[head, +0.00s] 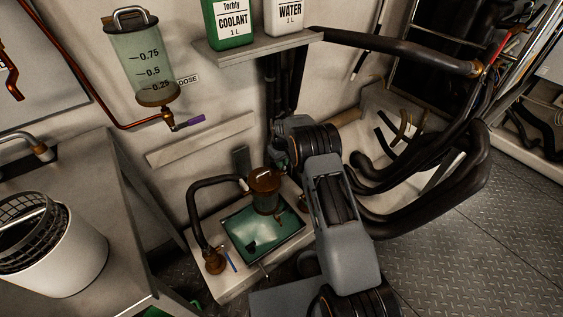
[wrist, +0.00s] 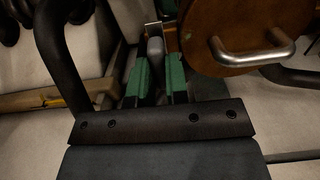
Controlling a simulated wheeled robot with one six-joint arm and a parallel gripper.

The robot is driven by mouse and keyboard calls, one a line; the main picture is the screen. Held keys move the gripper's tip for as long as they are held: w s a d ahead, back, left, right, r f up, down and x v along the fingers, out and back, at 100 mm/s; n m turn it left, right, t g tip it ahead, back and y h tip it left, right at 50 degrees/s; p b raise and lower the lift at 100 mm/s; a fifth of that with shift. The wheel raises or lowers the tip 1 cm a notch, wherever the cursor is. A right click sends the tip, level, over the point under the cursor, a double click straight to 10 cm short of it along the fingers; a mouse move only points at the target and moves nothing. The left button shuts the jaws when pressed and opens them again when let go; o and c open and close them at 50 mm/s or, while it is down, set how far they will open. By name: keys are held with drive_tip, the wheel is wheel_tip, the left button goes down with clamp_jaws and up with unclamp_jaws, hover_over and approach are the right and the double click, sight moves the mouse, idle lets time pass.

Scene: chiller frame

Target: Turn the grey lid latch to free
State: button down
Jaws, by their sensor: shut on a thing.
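The grey lid latch (wrist: 154,46) shows in the wrist view as a narrow upright grey piece between my fingers. My gripper (wrist: 155,78), with green finger pads, is shut on it, one pad on each side. To the right is a round brown lid (wrist: 225,45) with a silver bar handle (wrist: 252,50). In the head view a brown-topped housing (head: 264,190) stands over the green tray, beside my arm's wrist. The latch and my fingertips cannot be made out there, so the latch's angle is unclear.
A green-filled tray (head: 232,213) lies below the housing, with a dark hose (head: 192,205) at its left. Thick black pipes (head: 440,195) run right of my arm. A shelf (head: 258,45) with coolant and water bottles is above. A white bin (head: 60,260) stands at left.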

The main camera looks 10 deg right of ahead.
idle(0.6)
drive_tip(key=c, duration=1.1)
unclamp_jaws()
drive_tip(key=shift+r, duration=0.15)
wheel_tip(320, 180, up, 14)
drive_tip(key=p, duration=0.3)
drive_tip(key=shift+f, duration=0.2)
